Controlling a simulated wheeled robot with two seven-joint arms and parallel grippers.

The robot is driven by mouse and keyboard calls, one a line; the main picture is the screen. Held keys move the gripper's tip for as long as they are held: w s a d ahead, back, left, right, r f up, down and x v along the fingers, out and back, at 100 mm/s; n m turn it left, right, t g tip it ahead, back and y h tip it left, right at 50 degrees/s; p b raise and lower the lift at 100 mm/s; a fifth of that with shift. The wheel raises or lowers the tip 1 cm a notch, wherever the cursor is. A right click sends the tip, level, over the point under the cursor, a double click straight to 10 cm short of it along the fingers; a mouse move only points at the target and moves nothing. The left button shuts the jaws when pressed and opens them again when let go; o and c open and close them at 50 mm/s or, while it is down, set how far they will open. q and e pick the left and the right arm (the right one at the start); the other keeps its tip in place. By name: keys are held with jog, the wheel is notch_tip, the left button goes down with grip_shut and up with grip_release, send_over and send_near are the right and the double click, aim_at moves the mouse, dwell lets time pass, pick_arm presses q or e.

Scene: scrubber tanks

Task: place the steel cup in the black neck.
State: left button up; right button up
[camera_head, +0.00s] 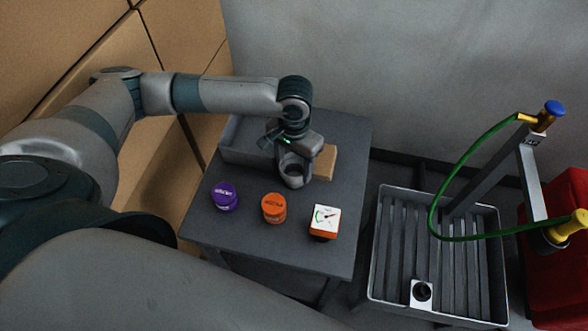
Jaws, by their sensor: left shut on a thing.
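My left gripper (291,160) comes in from the left and points down over the small dark table. It is shut on a grey round thing that looks like the steel cup (293,180); its open top shows between the fingers. I cannot tell whether the cup touches the table. A white square piece with a round black opening, which looks like the black neck (422,291), is at the front of the grey slatted tray to the right, well apart from the cup. My right gripper is not in view.
On the table (330,258) are a purple-lidded jar (224,196), an orange jar (273,207) and an orange-white gauge box (325,222). A grey bin (240,145) and a cardboard-coloured block (325,162) flank the gripper.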

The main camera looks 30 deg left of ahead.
pick_arm(q)
jog(key=shift+f, duration=0.1)
dwell(0.3)
jog(key=o, duration=0.8)
jog(key=shift+o, duration=0.2)
notch_tip(320, 180, up, 12)
jog(key=p, duration=0.8)
jog(key=shift+o, duration=0.6)
